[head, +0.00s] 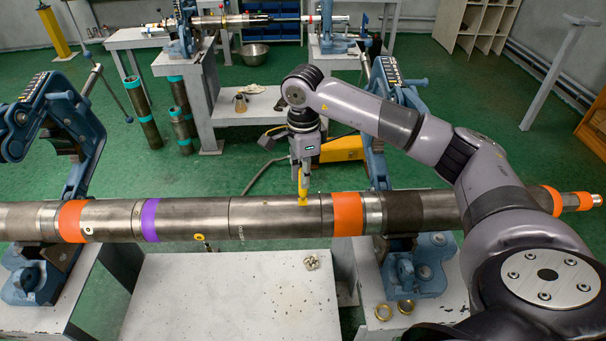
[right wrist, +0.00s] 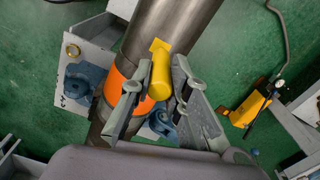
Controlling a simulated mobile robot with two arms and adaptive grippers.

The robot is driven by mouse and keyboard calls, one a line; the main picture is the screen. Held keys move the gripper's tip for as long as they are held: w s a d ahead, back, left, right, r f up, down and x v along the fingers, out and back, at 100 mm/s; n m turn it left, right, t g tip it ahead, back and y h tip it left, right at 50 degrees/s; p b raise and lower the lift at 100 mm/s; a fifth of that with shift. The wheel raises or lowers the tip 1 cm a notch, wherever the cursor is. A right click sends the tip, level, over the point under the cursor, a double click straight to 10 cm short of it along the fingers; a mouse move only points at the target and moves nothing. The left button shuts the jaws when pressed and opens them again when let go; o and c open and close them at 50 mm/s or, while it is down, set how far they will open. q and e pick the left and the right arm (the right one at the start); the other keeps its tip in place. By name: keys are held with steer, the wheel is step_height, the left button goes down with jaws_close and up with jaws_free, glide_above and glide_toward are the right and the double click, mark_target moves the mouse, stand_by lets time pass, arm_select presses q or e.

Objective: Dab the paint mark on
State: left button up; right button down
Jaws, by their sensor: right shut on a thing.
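My right gripper (head: 304,180) is shut on a yellow paint marker (head: 303,193) and holds it roughly upright, tip down. In the head view the marker's lower end is at the upper side of the long steel pipe (head: 270,218), between the purple band and the right orange band. I cannot tell if it touches. In the right wrist view the marker (right wrist: 160,76) sits between the fingers, over the pipe (right wrist: 172,28). A small yellow spot (head: 198,237) shows on the pipe further left. No fresh mark is visible under the tip. My left gripper is out of view.
Blue vises (head: 62,120) hold the pipe at left and right (head: 416,265). Behind are a yellow pallet jack (head: 342,149) and another bench.

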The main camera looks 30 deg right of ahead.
steer(key=shift+r+p, duration=1.8)
steer(key=shift+r, duration=1.5)
steer(key=shift+f, duration=0.15)
